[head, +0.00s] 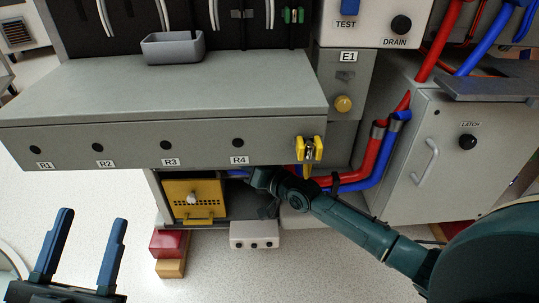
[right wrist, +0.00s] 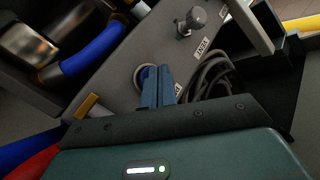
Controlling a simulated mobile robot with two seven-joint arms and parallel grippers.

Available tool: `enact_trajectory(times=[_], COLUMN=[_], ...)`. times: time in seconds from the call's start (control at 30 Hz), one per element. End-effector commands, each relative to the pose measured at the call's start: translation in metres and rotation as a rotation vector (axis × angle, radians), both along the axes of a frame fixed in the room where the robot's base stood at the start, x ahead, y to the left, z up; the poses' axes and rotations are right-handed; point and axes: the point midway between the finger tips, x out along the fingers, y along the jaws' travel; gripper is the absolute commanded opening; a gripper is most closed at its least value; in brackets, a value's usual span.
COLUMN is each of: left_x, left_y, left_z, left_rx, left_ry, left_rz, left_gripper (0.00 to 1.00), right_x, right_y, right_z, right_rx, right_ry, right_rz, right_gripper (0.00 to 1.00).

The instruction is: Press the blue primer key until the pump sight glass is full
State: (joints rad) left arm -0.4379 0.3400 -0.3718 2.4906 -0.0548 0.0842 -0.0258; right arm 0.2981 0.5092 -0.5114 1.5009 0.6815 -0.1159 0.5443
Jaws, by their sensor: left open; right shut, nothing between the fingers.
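In the right wrist view my right gripper (right wrist: 158,72) is shut and empty. Its blue fingertips are at a round, ringed opening (right wrist: 141,78) on a grey panel (right wrist: 118,75), partly covering it. I cannot tell whether they touch anything inside, and no blue primer key can be made out apart from the fingers. In the head view my right arm reaches under the grey bench, where the gripper is mostly hidden. My left gripper (head: 93,218) is open and empty over the floor at lower left. No sight glass can be identified for certain.
A grey knob (right wrist: 196,18) and looped dark cables (right wrist: 208,80) are right of the fingers. The bench front (head: 200,145) overhangs my right arm. A yellow perforated box (head: 195,199) and red and blue hoses (head: 376,150) are close by.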

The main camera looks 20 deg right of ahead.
Motion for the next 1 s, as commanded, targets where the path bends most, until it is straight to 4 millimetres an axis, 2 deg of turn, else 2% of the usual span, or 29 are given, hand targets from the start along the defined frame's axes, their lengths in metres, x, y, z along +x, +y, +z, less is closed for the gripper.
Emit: enact_trajectory(times=[0.03,0.63,0.83,1.0], left_x=[0.001,0.001,0.0,0.001], left_y=[-0.001,-0.003,-0.003,-0.003], left_z=[-0.009,-0.02,-0.018,-0.009], left_rx=[0.005,0.005,0.005,0.005], left_ry=[0.013,0.02,0.02,0.021], left_rz=[0.0,-0.004,-0.003,-0.003], left_gripper=[0.5,0.5,0.5,0.5], right_x=[0.001,0.009,0.008,0.001], right_y=[-0.001,-0.004,-0.005,-0.002], right_z=[-0.001,-0.003,-0.002,-0.002], right_rx=[0.0,-0.002,-0.002,-0.001], right_ry=[-0.002,-0.005,-0.005,-0.002], right_rz=[-0.001,-0.003,-0.004,-0.004], right_gripper=[0.0,0.0,0.0,0.0])
